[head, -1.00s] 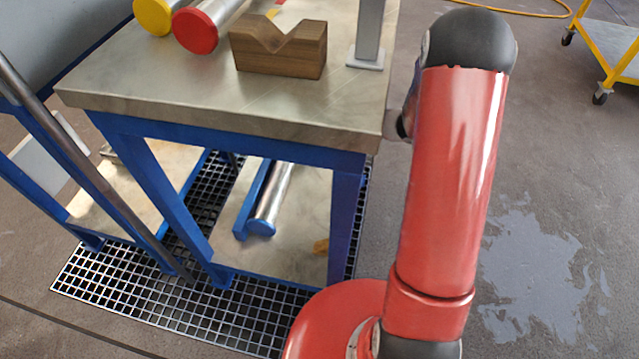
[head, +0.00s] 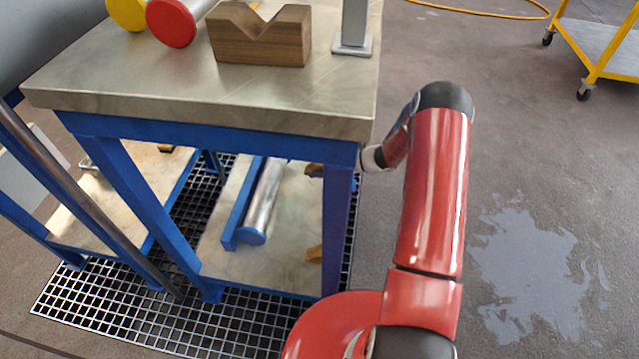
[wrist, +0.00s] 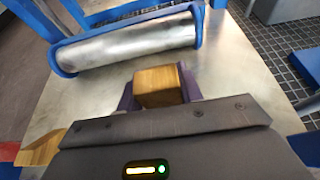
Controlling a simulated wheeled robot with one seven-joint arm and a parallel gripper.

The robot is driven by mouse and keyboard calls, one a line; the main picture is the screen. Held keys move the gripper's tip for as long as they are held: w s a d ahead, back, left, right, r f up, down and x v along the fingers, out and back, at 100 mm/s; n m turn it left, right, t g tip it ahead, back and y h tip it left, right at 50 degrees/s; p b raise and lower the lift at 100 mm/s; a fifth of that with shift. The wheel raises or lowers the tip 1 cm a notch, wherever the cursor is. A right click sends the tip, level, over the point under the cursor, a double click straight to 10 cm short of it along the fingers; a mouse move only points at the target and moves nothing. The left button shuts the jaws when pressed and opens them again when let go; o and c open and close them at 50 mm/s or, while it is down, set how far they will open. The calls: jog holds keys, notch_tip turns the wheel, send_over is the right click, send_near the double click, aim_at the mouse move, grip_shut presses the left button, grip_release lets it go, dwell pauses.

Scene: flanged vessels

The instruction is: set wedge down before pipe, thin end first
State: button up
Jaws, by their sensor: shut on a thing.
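The silver pipe (head: 264,198) with a blue end cap lies on the lower shelf (head: 280,270), along a blue rail (head: 243,200). In the wrist view the pipe (wrist: 130,47) crosses ahead of my gripper (wrist: 158,88). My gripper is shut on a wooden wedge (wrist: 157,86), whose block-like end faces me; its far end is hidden. A small gap shows between wedge and pipe; whether the wedge touches the shelf I cannot tell. In the head view the held wedge (head: 314,170) shows partly below the tabletop, and my gripper is hidden. A second wedge (head: 314,253) lies loose on the shelf.
Blue table legs (head: 338,230) frame the shelf, and the tabletop (head: 200,95) is above it. On top stand a wooden V-block (head: 260,38), red-capped (head: 171,22) and yellow-capped cylinders and a grey post (head: 354,30). The loose wedge (wrist: 42,148) is left of my gripper.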

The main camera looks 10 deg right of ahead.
aim_at(321, 187)
jog(key=shift+f+b, duration=0.3)
jog(key=shift+f, duration=3.05)
jog(key=shift+f, duration=0.2)
jog(key=o, duration=1.1)
jog(key=shift+c, duration=0.2)
jog(key=shift+r, duration=0.15)
jog(key=shift+d+r, duration=0.15)
jog(key=v, duration=1.1)
jog(key=shift+d+r+p, duration=0.2)
jog(key=shift+d+p, duration=0.05)
jog(key=shift+p, duration=0.05)
